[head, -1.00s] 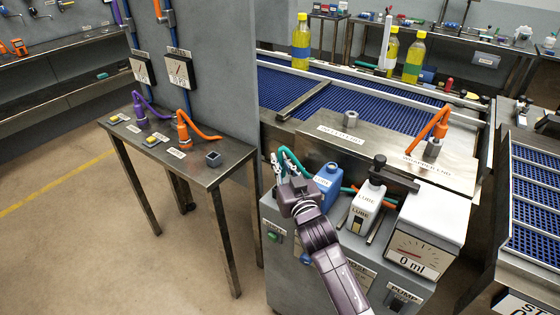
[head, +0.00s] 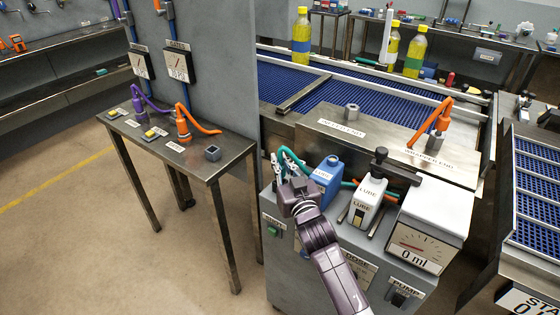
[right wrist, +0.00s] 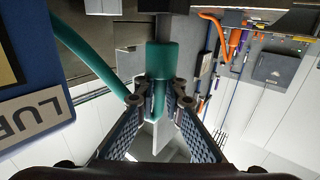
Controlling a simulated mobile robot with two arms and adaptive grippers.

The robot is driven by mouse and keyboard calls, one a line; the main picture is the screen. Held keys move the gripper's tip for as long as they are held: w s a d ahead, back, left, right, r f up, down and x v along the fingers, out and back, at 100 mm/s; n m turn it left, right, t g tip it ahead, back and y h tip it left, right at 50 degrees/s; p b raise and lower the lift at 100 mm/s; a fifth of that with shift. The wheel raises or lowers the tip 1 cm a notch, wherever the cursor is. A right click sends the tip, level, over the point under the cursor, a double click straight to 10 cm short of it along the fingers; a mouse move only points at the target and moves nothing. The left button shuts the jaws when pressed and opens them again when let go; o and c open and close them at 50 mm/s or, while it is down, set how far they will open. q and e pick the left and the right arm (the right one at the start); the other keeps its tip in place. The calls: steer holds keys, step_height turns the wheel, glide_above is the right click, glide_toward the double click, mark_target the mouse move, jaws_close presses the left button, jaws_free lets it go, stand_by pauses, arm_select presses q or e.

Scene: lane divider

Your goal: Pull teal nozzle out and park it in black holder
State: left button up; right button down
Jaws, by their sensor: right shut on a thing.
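The teal nozzle (right wrist: 162,62) stands between the fingers of my right gripper in the right wrist view. My right gripper (head: 279,168) is shut on it, at the left edge of the grey machine cabinet, left of the blue bottle. In the right wrist view, the gripper's fingertips (right wrist: 159,97) press on the nozzle from both sides. A grey rod meets the nozzle's far end; I cannot tell whether they are joined. The teal hose (head: 291,155) arches behind the gripper. A dark square holder (head: 213,153) with an open top sits on the side table. My left gripper is out of view.
The blue bottle (head: 326,183) and white lube bottle (head: 368,203) stand close right of my gripper. The side table (head: 225,172) also carries purple (head: 138,107) and orange (head: 182,125) nozzles with hoses. A gap separates table and cabinet. A grey panel stands behind.

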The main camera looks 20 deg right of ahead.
steer(key=shift+f, duration=0.3)
steer(key=c, duration=1.9)
jaws_free()
steer(key=shift+c, duration=0.2)
steer(key=shift+s, duration=0.1)
steer(key=s, duration=1.2)
steer(key=shift+w, duration=0.1)
